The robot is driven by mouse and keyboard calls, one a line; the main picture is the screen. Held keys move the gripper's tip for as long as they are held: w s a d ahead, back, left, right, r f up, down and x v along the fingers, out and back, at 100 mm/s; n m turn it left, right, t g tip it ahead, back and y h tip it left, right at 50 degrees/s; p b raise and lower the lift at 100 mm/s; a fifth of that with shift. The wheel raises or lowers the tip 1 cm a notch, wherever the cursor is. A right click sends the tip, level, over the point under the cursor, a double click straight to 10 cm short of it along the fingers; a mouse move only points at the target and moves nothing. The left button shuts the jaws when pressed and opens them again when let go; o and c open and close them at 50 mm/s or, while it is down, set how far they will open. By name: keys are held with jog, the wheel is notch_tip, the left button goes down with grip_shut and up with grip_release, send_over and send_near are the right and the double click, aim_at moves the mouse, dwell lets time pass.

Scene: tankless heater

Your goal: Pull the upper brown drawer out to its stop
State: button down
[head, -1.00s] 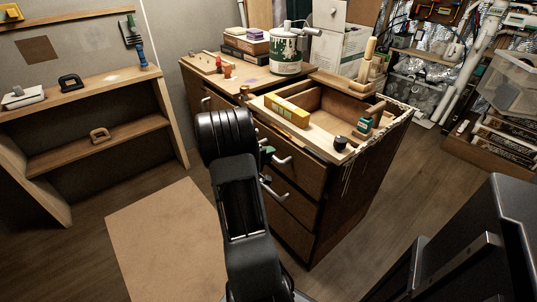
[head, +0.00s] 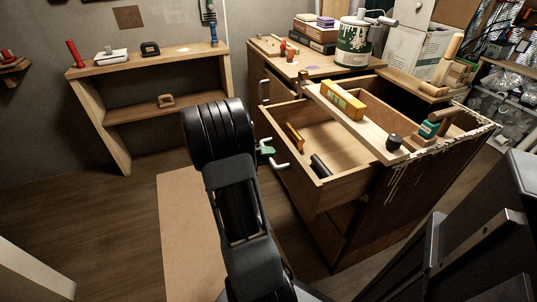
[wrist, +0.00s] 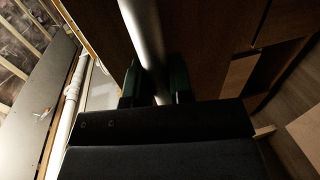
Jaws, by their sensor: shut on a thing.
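The upper brown drawer (head: 292,170) stands well out of the cabinet in the head view, showing its pale wooden inside. Its metal bar handle (head: 281,165) is on the front. My gripper (head: 266,150), with green fingertips, is at this handle, partly hidden behind my black arm. In the wrist view, the green fingers of my gripper (wrist: 154,86) are shut on the handle bar (wrist: 144,35), one on each side of it. In the drawer lie a small orange-brown tool (head: 295,138) and a black cylinder (head: 320,166).
A wooden shelf (head: 150,61) stands at the left. A tan board (head: 185,235) lies on the floor. Dark equipment (head: 480,240) fills the lower right.

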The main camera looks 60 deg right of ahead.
jog(key=shift+w+a, duration=0.2)
jog(key=shift+a, duration=0.05)
jog(key=c, duration=1)
grip_release()
jog(key=shift+c, duration=0.2)
jog(key=p+v, duration=0.2)
jog(key=v, duration=1.2)
jog(key=shift+d, duration=0.1)
jog(key=s+a+r+n+t+y+p, duration=0.2)
jog(key=a+r+t+y+p, duration=0.4)
jog(key=a+r+p, duration=0.6)
jog(key=s+a+r+n+t+y+p, duration=0.3)
jog(key=a+r+n+t+y+p, duration=0.2)
jog(key=a+r+p, duration=0.7)
notch_tip(320, 180, up, 5)
jog(key=shift+a+f+t+y+p, duration=0.1)
jog(key=shift+a+t+y+p, duration=0.25)
jog(key=shift+a+t+y, duration=0.45)
